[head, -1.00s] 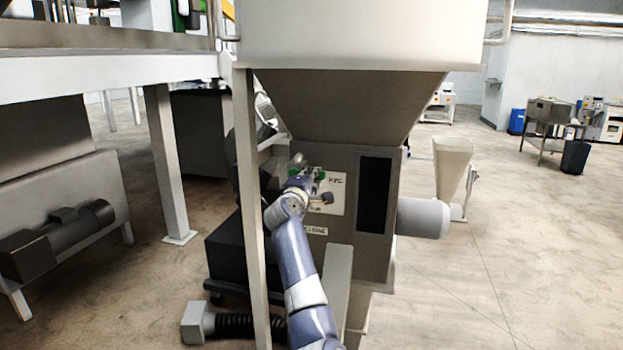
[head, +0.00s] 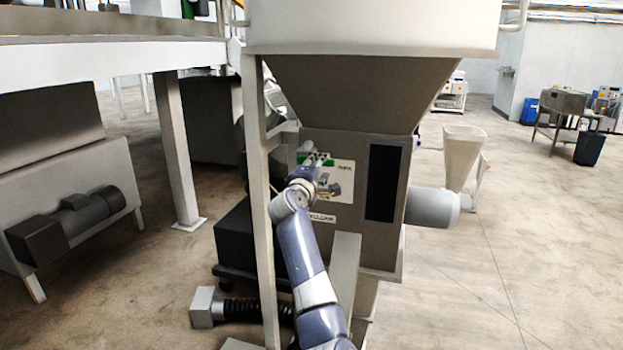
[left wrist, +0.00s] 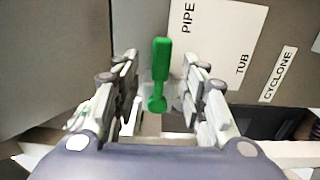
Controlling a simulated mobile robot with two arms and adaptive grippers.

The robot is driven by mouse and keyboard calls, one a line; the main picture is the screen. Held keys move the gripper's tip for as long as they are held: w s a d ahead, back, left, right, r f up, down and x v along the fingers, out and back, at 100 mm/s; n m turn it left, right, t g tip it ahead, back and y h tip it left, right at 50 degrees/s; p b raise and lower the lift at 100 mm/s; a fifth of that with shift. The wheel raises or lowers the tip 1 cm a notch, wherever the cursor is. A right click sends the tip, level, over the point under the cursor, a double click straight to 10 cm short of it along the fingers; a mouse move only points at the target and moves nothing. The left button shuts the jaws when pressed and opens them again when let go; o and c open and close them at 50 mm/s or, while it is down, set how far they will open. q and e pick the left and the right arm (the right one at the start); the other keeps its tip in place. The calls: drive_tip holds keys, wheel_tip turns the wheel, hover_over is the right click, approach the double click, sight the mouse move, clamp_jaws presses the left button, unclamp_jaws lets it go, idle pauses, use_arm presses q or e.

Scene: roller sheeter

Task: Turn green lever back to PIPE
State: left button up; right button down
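The green lever (left wrist: 161,72) stands upright in the left wrist view, between the two fingers of my left gripper (left wrist: 159,66). The gripper is open, with a visible gap on each side of the lever. A white plate (left wrist: 216,35) to the right of the lever reads PIPE at the top and TUB lower down. In the head view my left gripper (head: 329,187) is in front of the plate on the grey machine box (head: 345,222). Green parts (head: 316,158) show just above it; the lever's full shape is unclear there. My right gripper is not in view.
A CYCLONE label (left wrist: 278,75) sits right of the plate. A large hopper (head: 350,85) is above the box, and a grey upright post (head: 261,200) stands left of my arm. A cylinder (head: 432,207) juts out right.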

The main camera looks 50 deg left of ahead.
use_arm(q)
drive_tip(key=v, duration=0.9)
idle(0.3)
